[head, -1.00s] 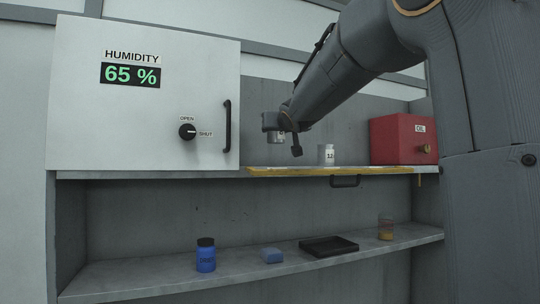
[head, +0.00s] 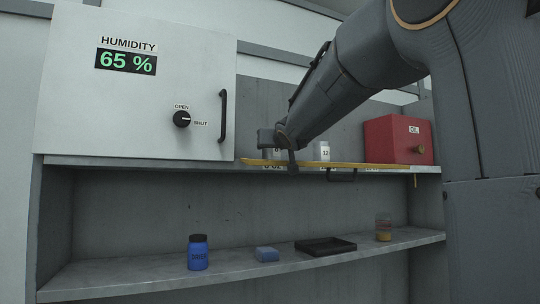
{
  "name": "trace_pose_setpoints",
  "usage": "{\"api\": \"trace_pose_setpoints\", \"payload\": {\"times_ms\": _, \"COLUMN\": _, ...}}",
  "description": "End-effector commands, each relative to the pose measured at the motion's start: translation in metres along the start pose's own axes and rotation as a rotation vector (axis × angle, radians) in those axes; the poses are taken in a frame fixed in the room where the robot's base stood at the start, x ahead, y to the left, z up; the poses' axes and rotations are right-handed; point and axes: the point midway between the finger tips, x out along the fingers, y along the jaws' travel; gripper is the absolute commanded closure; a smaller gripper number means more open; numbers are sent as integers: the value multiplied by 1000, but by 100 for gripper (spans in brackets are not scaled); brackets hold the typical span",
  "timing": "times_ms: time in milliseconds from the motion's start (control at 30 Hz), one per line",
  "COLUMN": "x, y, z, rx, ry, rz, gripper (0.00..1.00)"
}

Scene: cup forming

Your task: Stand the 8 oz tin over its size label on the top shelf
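The small pale 8 oz tin (head: 277,151) is upright on the left part of the top shelf's open bay, partly covered by my gripper. My gripper (head: 274,140) appears shut around its upper part; the fingers are small and partly hidden. A shelf-edge label reading 8 OZ (head: 274,167) is almost straight below the tin. The tin's base is at the level of the yellow front strip (head: 350,164), and I cannot tell whether it touches the top shelf (head: 120,161).
A white tin marked 12 (head: 324,151) stands just right, with a red OIL box (head: 397,140) further right. The white humidity cabinet (head: 140,80) closes the left. Below are a blue bottle (head: 197,253), blue block (head: 267,254), black tray (head: 325,246) and amber jar (head: 383,228).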

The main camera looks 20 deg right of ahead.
Motion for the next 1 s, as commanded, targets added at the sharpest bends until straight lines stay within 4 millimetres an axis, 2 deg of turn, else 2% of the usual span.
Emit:
{"api": "trace_pose_setpoints", "payload": {"times_ms": 433, "x": 0, "y": 0, "z": 5, "rx": 0, "ry": 1, "rz": 1, "gripper": 84}}
{"api": "trace_pose_setpoints", "payload": {"times_ms": 467, "x": 0, "y": 0, "z": 5, "rx": 0, "ry": 0, "rz": 1, "gripper": 50}}
{"api": "trace_pose_setpoints", "payload": {"times_ms": 533, "x": 0, "y": 0, "z": 5, "rx": 0, "ry": 0, "rz": 1, "gripper": 38}}
{"api": "trace_pose_setpoints", "payload": {"times_ms": 933, "x": 0, "y": 0, "z": 1, "rx": 1, "ry": 0, "rz": 1, "gripper": 36}}
{"api": "trace_pose_setpoints", "payload": {"times_ms": 1000, "x": -6, "y": 1, "z": 0, "rx": 1, "ry": 1, "rz": 1, "gripper": 36}}
